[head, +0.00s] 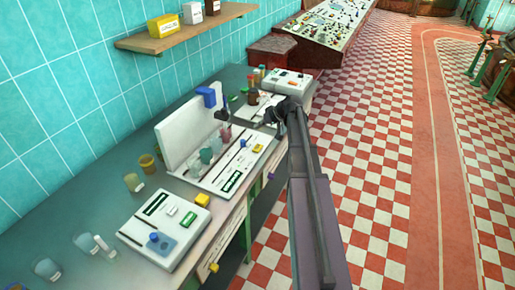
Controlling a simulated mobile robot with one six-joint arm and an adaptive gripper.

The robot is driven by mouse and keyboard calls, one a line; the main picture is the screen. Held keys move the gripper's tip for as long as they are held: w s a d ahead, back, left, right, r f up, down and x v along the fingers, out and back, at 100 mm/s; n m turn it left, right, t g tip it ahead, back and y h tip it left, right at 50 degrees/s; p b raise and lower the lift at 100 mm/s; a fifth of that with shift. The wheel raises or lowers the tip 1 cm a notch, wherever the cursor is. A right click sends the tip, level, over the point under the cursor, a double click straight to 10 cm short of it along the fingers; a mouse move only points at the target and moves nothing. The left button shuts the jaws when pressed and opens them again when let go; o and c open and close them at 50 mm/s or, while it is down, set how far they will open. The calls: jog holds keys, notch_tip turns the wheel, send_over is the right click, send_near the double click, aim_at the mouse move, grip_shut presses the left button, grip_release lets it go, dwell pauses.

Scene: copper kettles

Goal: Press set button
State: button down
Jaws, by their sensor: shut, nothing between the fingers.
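My gripper (270,117) is a dark shape at the end of my arm, over the far right part of the bench. It is small in the view; its fingers look closed and hold nothing I can see. It is close to the far end of a white instrument (249,158) with a tall back panel and a yellow button (258,148). A nearer white box (136,229) has a yellow button (202,200) and a blue knob (155,237). A third white device (289,81) stands beyond the gripper. No label is legible, so I cannot tell which button is the set button.
The grey bench (92,187) runs along a teal tiled wall and holds several small cups and bottles. A wooden shelf (185,34) with small boxes hangs above. A sloped control panel (325,25) stands farther back. Checkered floor (365,150) on the right is open.

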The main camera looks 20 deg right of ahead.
aim_at(255, 147)
jog(key=shift+f, duration=0.2)
notch_tip(255, 147, down, 8)
jog(key=b, duration=0.8)
jog(key=shift+f+b, duration=0.2)
jog(key=shift+b, duration=0.15)
jog(key=shift+f+b, duration=0.9)
jog(key=shift+b, duration=0.05)
dwell(2.3)
jog(key=shift+r, duration=0.1)
dwell(0.3)
jog(key=shift+r+p, duration=0.8)
jog(key=shift+p, duration=0.15)
jog(key=shift+r, duration=0.1)
jog(key=shift+r+p, duration=2.4)
jog(key=shift+p, duration=0.1)
